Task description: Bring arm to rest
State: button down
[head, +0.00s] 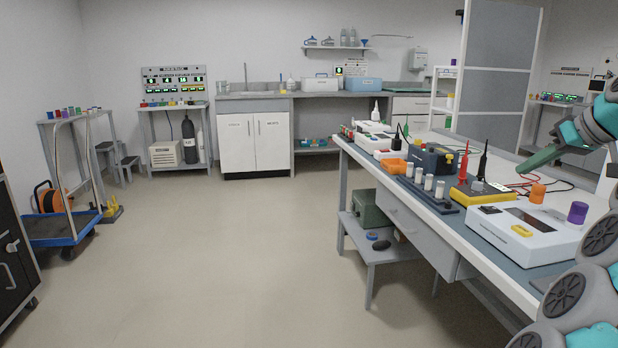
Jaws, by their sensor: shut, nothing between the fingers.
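My arm stands at the right edge of the head view, with grey and teal links folded up beside the workbench. My gripper (540,159) is at the end of the raised arm, above the right part of the bench. Its green fingers point to the left and slightly down. It is shut and nothing shows between the fingers. It appears clear of the items on the bench, though its exact height above them is hard to judge. Part of the arm is cut off by the frame edge.
The workbench (405,210) holds a white device (522,234), a yellow multimeter (480,192), an orange cylinder (538,193) and a purple cylinder (577,212). A blue trolley (62,229) stands at left. A grey partition (497,75) rises behind the bench. The floor at centre is clear.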

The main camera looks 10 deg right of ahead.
jog(key=w+a+f+g+y, duration=0.1)
jog(key=w+a+f+y, duration=0.1)
jog(key=a, duration=1)
jog(key=s+a+f+n+g, duration=0.15)
jog(key=s+a+f, duration=0.3)
jog(key=a, duration=0.55)
jog(key=s+a+f+g, duration=0.3)
jog(key=s+a+f, duration=0.15)
jog(key=a, duration=0.45)
jog(key=s+a+f+g+h, duration=0.25)
jog(key=s+a+f, duration=0.35)
jog(key=s+f, duration=0.35)
jog(key=s+f+m+g+h, duration=0.1)
jog(key=s+f, duration=0.5)
jog(key=s, duration=0.3)
jog(key=s+f+g+h, duration=0.1)
jog(key=s+f, duration=0.5)
jog(key=s, duration=0.3)
jog(key=shift+d+m, duration=0.35)
jog(key=shift+d, duration=0.05)
